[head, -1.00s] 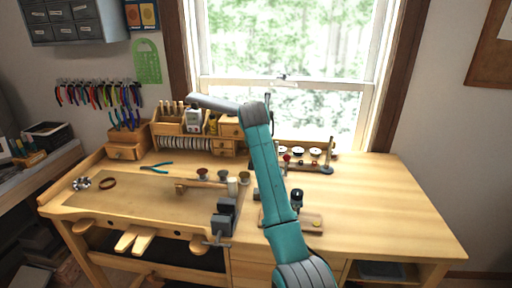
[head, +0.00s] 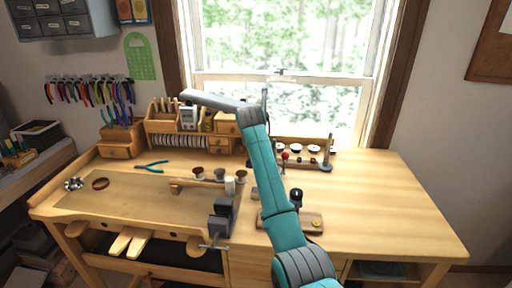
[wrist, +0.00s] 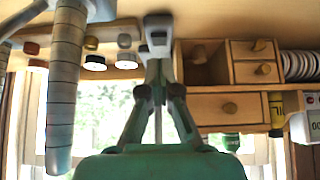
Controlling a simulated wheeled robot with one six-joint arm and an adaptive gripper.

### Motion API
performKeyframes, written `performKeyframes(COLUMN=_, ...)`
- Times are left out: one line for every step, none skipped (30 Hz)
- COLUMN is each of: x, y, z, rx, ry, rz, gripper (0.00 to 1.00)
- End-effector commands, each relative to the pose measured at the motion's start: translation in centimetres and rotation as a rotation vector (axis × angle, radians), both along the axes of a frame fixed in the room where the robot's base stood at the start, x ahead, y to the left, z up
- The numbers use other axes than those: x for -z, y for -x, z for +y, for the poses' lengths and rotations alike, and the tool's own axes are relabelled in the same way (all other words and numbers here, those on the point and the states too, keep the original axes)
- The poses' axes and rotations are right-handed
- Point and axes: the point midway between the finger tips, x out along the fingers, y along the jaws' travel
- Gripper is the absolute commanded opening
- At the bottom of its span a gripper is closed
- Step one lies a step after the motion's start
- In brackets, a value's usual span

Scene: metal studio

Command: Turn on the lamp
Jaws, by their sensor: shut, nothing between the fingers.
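In the head view my teal arm hides most of that area and my fingers. A grey bar (head: 208,101) runs left from the arm's top; I cannot tell if it is lamp or arm. No lit bulb or clear switch shows.
The workbench (head: 375,205) has clear room on its right. The drawer organizer (head: 225,128) stands at the back below the window (head: 285,45).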

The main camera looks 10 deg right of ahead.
Motion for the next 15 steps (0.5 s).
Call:
performKeyframes(x=0.8, y=-0.5, z=-0.2, rx=0.001, ry=0.0, rz=0.004, gripper=0.0)
performKeyframes(x=1.2, y=-0.8, z=-0.3, rx=0.001, ry=0.0, rz=0.003, gripper=0.0)
performKeyframes(x=1.7, y=-1.2, z=-0.4, rx=0.001, ry=0.0, rz=0.004, gripper=0.0)
performKeyframes(x=2.0, y=-1.4, z=-0.5, rx=0.001, ry=0.0, rz=0.003, gripper=0.0)
performKeyframes(x=2.4, y=-1.7, z=-0.6, rx=0.001, ry=0.0, rz=0.003, gripper=0.0)
performKeyframes(x=2.7, y=-2.0, z=-0.6, rx=0.0, ry=-0.001, rz=0.002, gripper=0.0)
performKeyframes(x=2.9, y=-2.2, z=-0.7, rx=0.001, ry=0.0, rz=0.002, gripper=0.0)
performKeyframes(x=3.2, y=-2.4, z=-0.8, rx=0.0, ry=0.0, rz=0.001, gripper=0.0)
performKeyframes(x=3.5, y=-2.6, z=-0.8, rx=0.0, ry=-0.001, rz=0.002, gripper=0.0)
performKeyframes(x=3.6, y=-2.7, z=-0.9, rx=0.001, ry=0.0, rz=0.002, gripper=0.0)
performKeyframes(x=3.8, y=-2.8, z=-0.9, rx=0.001, ry=0.0, rz=0.002, gripper=0.0)
performKeyframes(x=4.0, y=-2.9, z=-1.0, rx=0.0, ry=0.0, rz=0.001, gripper=0.0)
performKeyframes(x=4.1, y=-3.0, z=-1.0, rx=0.0, ry=0.0, rz=0.001, gripper=0.0)
performKeyframes(x=4.2, y=-3.1, z=-1.0, rx=0.0, ry=0.0, rz=0.0, gripper=0.0)
performKeyframes(x=4.3, y=-3.1, z=-1.0, rx=0.0, ry=0.0, rz=0.001, gripper=0.0)
